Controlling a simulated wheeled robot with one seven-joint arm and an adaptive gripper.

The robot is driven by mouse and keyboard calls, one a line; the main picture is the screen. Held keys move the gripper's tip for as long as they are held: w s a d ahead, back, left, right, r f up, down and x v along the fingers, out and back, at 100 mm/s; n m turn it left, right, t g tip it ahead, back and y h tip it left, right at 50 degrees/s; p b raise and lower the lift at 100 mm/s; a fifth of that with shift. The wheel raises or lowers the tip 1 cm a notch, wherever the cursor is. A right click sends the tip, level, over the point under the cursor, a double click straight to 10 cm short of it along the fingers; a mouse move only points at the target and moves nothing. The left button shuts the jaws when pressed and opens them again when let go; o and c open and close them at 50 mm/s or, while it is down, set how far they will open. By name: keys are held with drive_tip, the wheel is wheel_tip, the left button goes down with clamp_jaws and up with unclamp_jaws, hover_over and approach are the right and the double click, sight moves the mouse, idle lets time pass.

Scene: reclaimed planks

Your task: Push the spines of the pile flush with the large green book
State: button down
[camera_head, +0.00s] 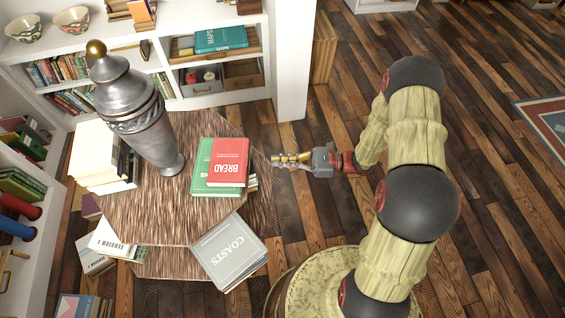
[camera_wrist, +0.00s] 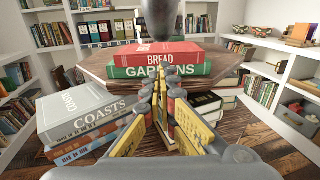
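The pile is a red BREAD book (camera_head: 230,160) lying on a larger green book (camera_head: 201,179) at the table's right edge. In the wrist view the red spine (camera_wrist: 135,55) and the green GARDENS spine (camera_wrist: 135,72) face me. No green cover strip shows in front of the red spine; I cannot tell exactly how far it overhangs. Green cover shows on the pile's left side in the head view. My gripper (camera_head: 277,160) is right of the pile, apart from it and pointing at the spines. Its yellow-padded fingers (camera_wrist: 164,76) look closed together and empty, partly hiding the green spine.
A metal urn (camera_head: 140,125) stands left of the pile on the wooden table (camera_head: 150,215). A grey COASTS book (camera_head: 229,250) tops a stack at the near right. White books (camera_head: 93,155) are at the left.

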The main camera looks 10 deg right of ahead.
drive_tip(key=x, duration=0.6)
drive_tip(key=shift+b, duration=0.35)
drive_tip(key=shift+x, duration=1.25)
drive_tip(key=v, duration=0.4)
drive_tip(key=shift+p, duration=0.4)
idle(0.3)
